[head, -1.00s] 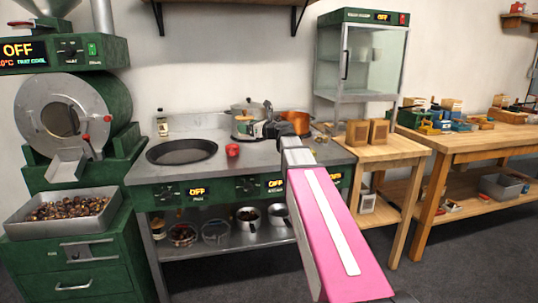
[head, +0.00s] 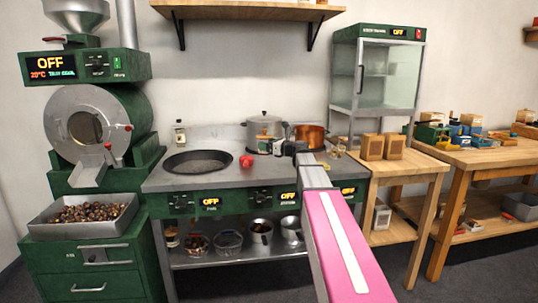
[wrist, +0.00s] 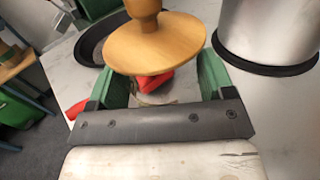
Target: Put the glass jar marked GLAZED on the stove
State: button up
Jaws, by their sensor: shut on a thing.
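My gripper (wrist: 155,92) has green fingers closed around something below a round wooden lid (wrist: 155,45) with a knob. A clear body shows faintly under the lid, so it looks like a glass jar; no label is readable. The steel stove top (head: 220,178) has a green front with OFF displays. Whether the held thing touches the stove top cannot be told.
A black pan (head: 197,162) sits at the stove's left, a red object (head: 246,161) right of it. A steel pot (head: 263,127) and a copper pot (head: 311,135) stand behind my gripper. Wooden blocks (head: 372,147) stand on the right-hand table. Bare stove top lies in front.

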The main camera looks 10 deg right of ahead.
jog(key=shift+w+d+f, duration=0.15)
jog(key=shift+d+f, duration=0.1)
jog(key=shift+f, duration=1.9)
jog(key=shift+f, duration=0.1)
jog(key=o, duration=1.1)
jog(key=shift+c, duration=0.2)
jog(key=shift+d, duration=0.1)
jog(key=v, duration=1.2)
